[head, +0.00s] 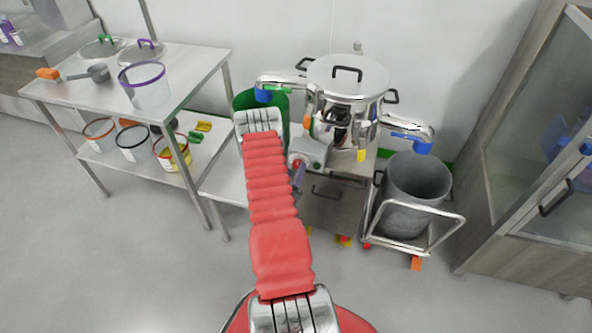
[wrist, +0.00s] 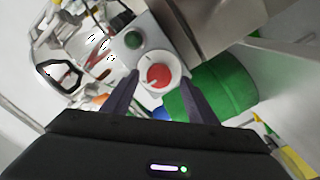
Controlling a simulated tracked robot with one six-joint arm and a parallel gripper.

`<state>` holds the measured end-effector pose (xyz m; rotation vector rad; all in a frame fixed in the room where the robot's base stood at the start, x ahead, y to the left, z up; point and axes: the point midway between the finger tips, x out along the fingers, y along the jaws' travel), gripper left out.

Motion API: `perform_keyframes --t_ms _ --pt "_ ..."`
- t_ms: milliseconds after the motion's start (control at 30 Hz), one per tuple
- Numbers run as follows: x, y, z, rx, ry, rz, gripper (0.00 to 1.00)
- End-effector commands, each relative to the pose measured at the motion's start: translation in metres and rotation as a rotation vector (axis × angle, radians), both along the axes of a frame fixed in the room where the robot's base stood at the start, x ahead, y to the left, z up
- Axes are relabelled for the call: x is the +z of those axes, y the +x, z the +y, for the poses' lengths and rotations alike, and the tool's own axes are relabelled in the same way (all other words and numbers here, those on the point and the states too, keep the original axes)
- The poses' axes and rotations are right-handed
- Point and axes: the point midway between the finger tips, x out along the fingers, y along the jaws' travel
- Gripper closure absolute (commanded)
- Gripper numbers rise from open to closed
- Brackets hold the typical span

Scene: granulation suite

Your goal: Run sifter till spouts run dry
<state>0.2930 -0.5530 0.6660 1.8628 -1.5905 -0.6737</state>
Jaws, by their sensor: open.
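The steel sifter (head: 347,78) stands on a cabinet, its round lid on. Its left spout (head: 285,80) ends in a blue tip over a green drum (head: 245,98); its right spout (head: 405,127) ends in a blue tip over a grey bin (head: 417,182). I cannot tell whether anything flows from the spouts. The grey control box (head: 308,151) is on the sifter's front. In the wrist view it carries a green button (wrist: 133,40) and a red knob (wrist: 158,76) on a pale round plate. My gripper (wrist: 160,82) is open, its dark fingers either side of the red knob; contact is unclear.
The grey bin sits in a wheeled trolley frame (head: 432,224). A steel table (head: 190,67) with tubs and a scoop stands at left. A glass-fronted cabinet (head: 530,205) stands at right. The floor (head: 130,265) at front left is clear.

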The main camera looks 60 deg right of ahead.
Motion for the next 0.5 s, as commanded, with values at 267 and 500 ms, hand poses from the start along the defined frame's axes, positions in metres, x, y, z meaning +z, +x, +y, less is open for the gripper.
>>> perform_keyframes --t_ms 267,500 --pt "-0.001 -0.007 0.049 0.003 0.003 0.002 0.47" --pt "-0.001 -0.013 0.089 0.004 0.002 0.004 0.47"
